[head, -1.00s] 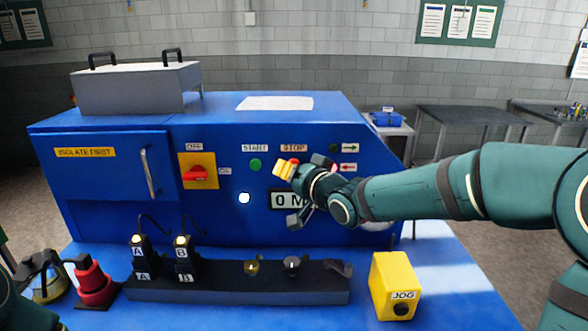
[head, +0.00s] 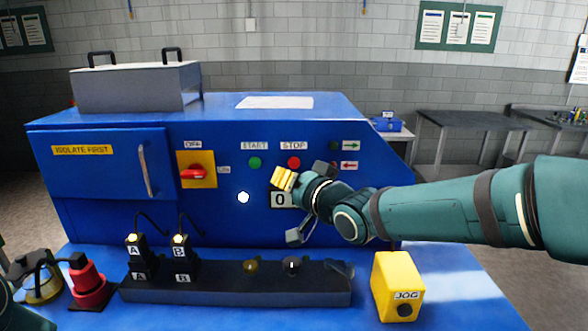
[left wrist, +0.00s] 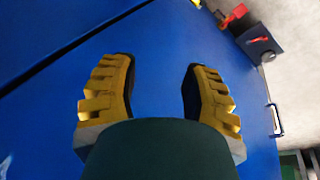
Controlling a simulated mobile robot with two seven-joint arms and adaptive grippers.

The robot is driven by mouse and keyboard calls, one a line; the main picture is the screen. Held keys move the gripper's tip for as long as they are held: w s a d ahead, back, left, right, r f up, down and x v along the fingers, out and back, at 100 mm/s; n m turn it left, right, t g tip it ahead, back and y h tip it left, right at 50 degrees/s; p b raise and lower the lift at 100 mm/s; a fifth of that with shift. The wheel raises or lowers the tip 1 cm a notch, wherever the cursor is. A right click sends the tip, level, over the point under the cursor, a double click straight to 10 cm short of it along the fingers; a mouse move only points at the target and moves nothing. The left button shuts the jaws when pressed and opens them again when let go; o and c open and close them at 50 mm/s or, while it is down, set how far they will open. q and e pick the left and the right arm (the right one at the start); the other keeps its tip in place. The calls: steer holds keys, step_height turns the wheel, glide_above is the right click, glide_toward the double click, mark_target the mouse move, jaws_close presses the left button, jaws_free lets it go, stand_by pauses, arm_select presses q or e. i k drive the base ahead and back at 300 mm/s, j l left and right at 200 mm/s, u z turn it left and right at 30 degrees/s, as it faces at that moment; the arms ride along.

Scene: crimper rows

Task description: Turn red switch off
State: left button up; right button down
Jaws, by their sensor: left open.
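The red switch (head: 194,174) is a red handle on a yellow plate on the blue machine's front. The handle lies about level, toward the ON label at its right; the OFF label (head: 193,145) is above the plate. My right gripper (head: 284,179) is in front of the panel, to the right of the switch and apart from it. Its yellow fingertips are together, with nothing seen between them. It partly covers the number display. My left gripper shows in the left wrist view (left wrist: 160,95), its two yellow-padded fingers apart and empty over a blue surface.
Green START (head: 254,163) and red STOP (head: 294,162) buttons sit near my right gripper. A black rail (head: 230,285) with plugs A and B stands below the panel. A yellow JOG box (head: 398,285) is at right; a red device (head: 88,285) is at left.

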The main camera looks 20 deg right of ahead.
mark_target(196, 171)
steer(key=k+l, duration=0.25)
steer(key=k, duration=0.2)
steer(key=k+l, duration=0.3)
steer(key=k, duration=0.2)
